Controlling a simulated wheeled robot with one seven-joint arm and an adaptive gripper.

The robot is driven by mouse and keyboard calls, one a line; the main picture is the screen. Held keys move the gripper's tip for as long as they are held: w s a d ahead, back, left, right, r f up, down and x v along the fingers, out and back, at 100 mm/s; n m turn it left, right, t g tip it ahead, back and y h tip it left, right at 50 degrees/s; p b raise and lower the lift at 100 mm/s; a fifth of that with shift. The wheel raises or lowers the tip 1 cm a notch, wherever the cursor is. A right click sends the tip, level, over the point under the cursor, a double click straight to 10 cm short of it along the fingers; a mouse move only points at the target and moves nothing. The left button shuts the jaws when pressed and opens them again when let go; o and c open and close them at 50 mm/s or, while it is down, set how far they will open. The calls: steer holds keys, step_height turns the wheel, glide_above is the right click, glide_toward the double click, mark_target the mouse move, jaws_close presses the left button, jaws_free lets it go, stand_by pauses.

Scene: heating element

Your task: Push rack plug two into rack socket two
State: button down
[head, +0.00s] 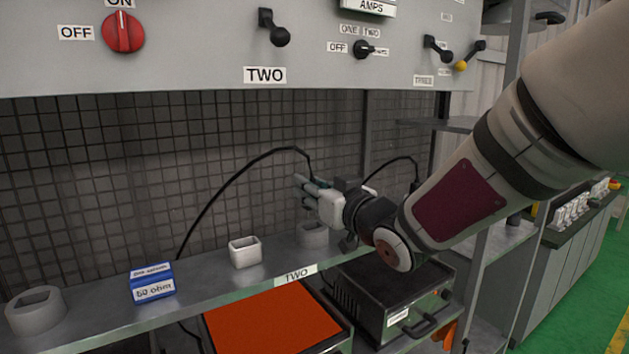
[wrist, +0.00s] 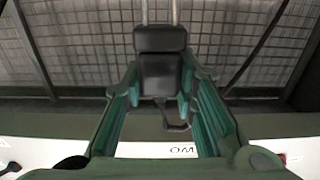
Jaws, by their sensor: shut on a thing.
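My gripper (head: 306,190) is in front of the tiled back wall, above the shelf by its TWO label (head: 295,274). In the wrist view, my gripper's green-lined fingers (wrist: 160,88) are shut on a black plug (wrist: 160,62). Two pale metal pins stick out of the plug toward the grid wall. In the head view the plug is mostly hidden by the gripper, and a black cable (head: 235,175) arcs up from the left to it. I cannot make out rack socket two in either view.
The shelf (head: 95,318) holds a grey ring holder (head: 36,311), a blue 50 ohm block (head: 152,284), a white square cup (head: 245,251) and a grey round holder (head: 313,235). A switch panel (head: 190,60) overhangs above. A black-topped unit (head: 390,285) stands below right.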

mark_target(313, 212)
steer(key=shift+f, duration=0.5)
steer(key=shift+f+b, duration=1.9)
steer(key=shift+f, duration=0.2)
stand_by(1.8)
steer(key=c, duration=1.2)
jaws_free()
steer(key=shift+s, duration=0.1)
steer(key=v, duration=0.7)
steer(key=shift+s+d, duration=0.15)
